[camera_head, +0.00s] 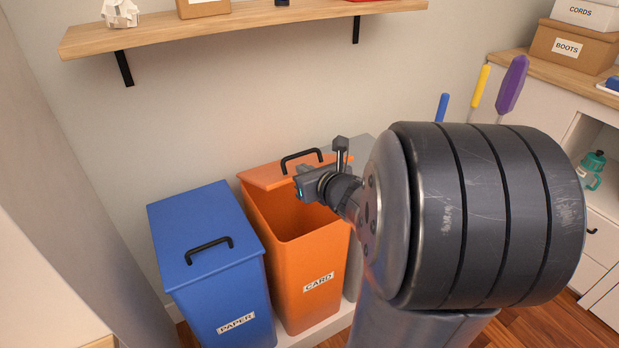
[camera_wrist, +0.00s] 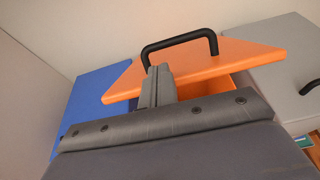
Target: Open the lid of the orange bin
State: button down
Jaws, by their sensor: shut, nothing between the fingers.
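The orange bin (camera_head: 295,262), labelled CARD, stands between a blue bin and a grey bin. Its orange lid (camera_head: 262,175) is raised at the back, and the dark inside of the bin shows in front of it. The lid has a black bar handle (camera_head: 301,157). In the wrist view the lid (camera_wrist: 240,56) is tilted, with a gap under its edge, and the handle (camera_wrist: 180,40) is on its upper face. My gripper (camera_head: 341,146) is shut and empty near the lid's front edge. Its fingers (camera_wrist: 158,72) overlap the lid's edge in the wrist view; I cannot tell whether they touch it.
A blue bin (camera_head: 208,235) labelled PAPER, with its lid shut, stands at left. A grey bin (camera_wrist: 290,70) stands at right, mostly hidden by my arm in the head view. A wooden shelf (camera_head: 240,22) hangs above. A white cabinet (camera_head: 603,215) stands at right.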

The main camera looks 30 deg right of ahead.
aim_at(291, 158)
jog(key=shift+x, duration=1.9)
jog(key=shift+r, duration=0.15)
jog(key=shift+w+r+p, duration=0.15)
jog(key=shift+r+p, duration=0.25)
jog(key=shift+p, duration=0.2)
jog(key=shift+w+r+g+p, duration=0.2)
jog(key=shift+w+g+p, duration=0.1)
jog(key=shift+p, duration=0.25)
